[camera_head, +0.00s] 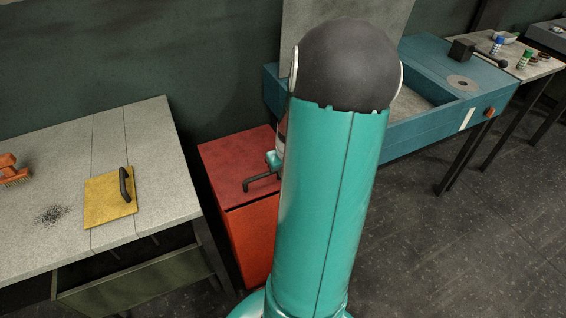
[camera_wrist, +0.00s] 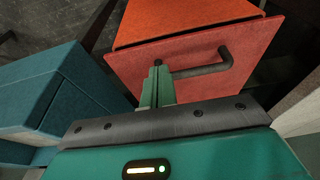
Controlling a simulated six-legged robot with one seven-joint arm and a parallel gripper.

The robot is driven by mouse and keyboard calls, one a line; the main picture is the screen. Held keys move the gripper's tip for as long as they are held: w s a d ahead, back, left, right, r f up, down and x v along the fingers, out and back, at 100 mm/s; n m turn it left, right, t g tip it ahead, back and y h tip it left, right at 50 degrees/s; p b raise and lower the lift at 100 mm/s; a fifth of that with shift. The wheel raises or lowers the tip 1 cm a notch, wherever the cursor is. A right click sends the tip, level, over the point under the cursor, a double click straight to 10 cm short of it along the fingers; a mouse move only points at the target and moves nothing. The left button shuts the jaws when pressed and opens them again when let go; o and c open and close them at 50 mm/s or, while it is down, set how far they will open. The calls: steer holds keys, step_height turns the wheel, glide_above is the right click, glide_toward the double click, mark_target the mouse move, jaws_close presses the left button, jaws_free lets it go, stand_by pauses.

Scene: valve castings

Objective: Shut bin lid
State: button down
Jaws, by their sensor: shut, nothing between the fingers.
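The red bin (camera_head: 252,235) stands on the floor between the two benches. Its lid (camera_head: 232,158) lies flat or nearly flat across the top, with a dark line under its front edge; I cannot tell whether it is fully seated. The lid (camera_wrist: 262,45) and the orange-red bin wall (camera_wrist: 180,14) also show in the wrist view. A dark bent handle (camera_wrist: 205,70) rises from the lid. My gripper (camera_wrist: 158,66) is shut and empty, its fingertips beside or against the handle's near end; contact is unclear. In the head view my arm hides the bin's right side and most of the gripper.
A grey bench (camera_head: 60,150) at left carries a yellow plate (camera_head: 108,200) with a black handle and an orange brush (camera_head: 12,168). A blue trough bench (camera_head: 440,120) stands right of the bin, close by. Open floor (camera_head: 480,230) lies at right.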

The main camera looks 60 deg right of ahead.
step_height(320, 180, down, 6)
steer(key=shift+w+f, duration=0.25)
steer(key=shift+d, duration=0.1)
steer(key=f, duration=0.3)
steer(key=shift+s+a+f, duration=0.2)
steer(key=shift+s+a, duration=0.1)
stand_by(0.3)
